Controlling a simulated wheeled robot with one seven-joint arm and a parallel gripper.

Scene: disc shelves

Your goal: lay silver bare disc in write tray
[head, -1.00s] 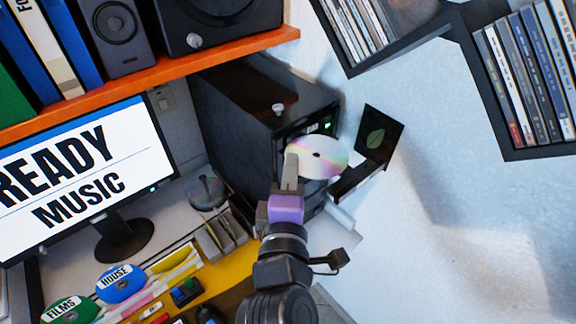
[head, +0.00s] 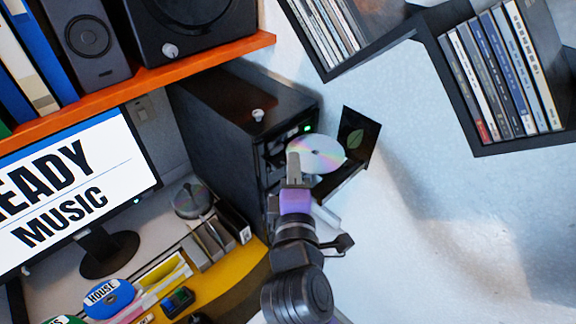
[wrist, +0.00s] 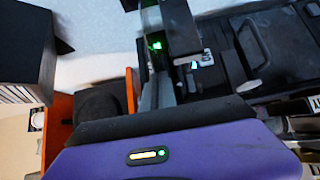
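The silver bare disc (head: 322,153) shows a shiny, rainbow-tinted face and a small centre hole in the head view. My gripper (head: 294,164) is at its left edge and appears shut on it, holding it in front of the black computer tower (head: 215,115). In the wrist view the fingers (wrist: 163,92) are close together, and the disc is hard to make out there. A green light (head: 307,128) glows on the tower's front, just above the disc. I cannot clearly make out the write tray; the disc and my gripper cover part of the tower's front.
A clear spindle (head: 192,198) and the monitor (head: 70,190) stand to the left. The orange shelf (head: 140,82) is above; disc shelves (head: 500,75) hang upper right. White wall fills the right.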

